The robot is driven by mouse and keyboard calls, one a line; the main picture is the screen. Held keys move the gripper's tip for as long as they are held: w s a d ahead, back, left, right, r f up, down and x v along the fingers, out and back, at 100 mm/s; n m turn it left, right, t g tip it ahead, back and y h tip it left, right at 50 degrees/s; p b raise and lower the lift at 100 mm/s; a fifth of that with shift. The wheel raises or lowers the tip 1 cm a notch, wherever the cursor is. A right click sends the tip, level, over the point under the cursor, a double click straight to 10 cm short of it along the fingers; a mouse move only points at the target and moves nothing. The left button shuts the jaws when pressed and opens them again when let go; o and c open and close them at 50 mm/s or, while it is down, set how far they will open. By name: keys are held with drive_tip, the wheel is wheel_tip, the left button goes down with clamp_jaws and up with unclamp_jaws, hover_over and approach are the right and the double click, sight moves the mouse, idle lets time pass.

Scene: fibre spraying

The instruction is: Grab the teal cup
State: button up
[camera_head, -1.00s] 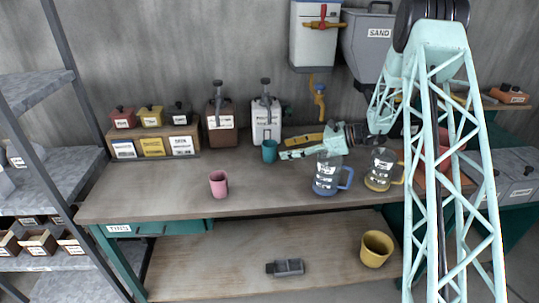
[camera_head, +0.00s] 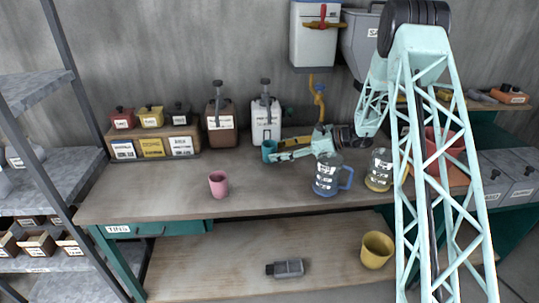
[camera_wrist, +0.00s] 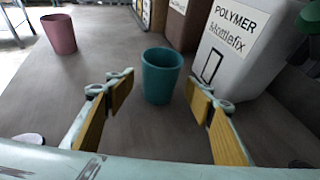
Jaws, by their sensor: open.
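The teal cup (camera_head: 269,151) stands upright on the workbench (camera_head: 150,191), in front of the white polymer dispenser. In the wrist view the teal cup (camera_wrist: 161,75) is ahead of my gripper (camera_wrist: 160,98), centred in the gap between the yellow-padded fingers. My gripper is open and empty. Its tips reach to about the near side of the cup, and I see no contact. In the head view my gripper (camera_head: 276,156) is just right of the cup, and its fingers overlap the cup's edge.
A pink cup (camera_head: 218,184) stands to the left front. The polymer dispenser (camera_head: 265,122) is close behind the teal cup. A blue-based jug (camera_head: 327,174) and a yellow-based jug (camera_head: 379,169) stand to the right. The bench's left front is clear.

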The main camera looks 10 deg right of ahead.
sight(271, 152)
drive_tip(key=shift+b+x, duration=0.45)
drive_tip(key=shift+x, duration=1.7)
drive_tip(key=shift+c, duration=0.5)
drive_tip(key=c, duration=0.9)
drive_tip(key=shift+s+d+r, duration=0.15)
drive_tip(key=shift+d+r, duration=0.05)
drive_tip(key=shift+r, duration=0.1)
drive_tip(key=shift+s+d+r+p, duration=0.25)
drive_tip(key=shift+d+r+p, duration=0.05)
drive_tip(key=shift+d+r, duration=0.25)
drive_tip(key=shift+a+r+p+v, duration=0.15)
drive_tip(key=shift+p+v, duration=0.15)
drive_tip(key=shift+v, duration=1.95)
drive_tip(key=shift+r+p+v, duration=0.15)
drive_tip(key=shift+p+v, duration=0.2)
drive_tip(key=shift+v, duration=1.9)
drive_tip(key=shift+a+r+p+v, duration=0.15)
drive_tip(key=shift+p+v, duration=0.15)
drive_tip(key=shift+v, duration=1.95)
drive_tip(key=shift+d, duration=0.2)
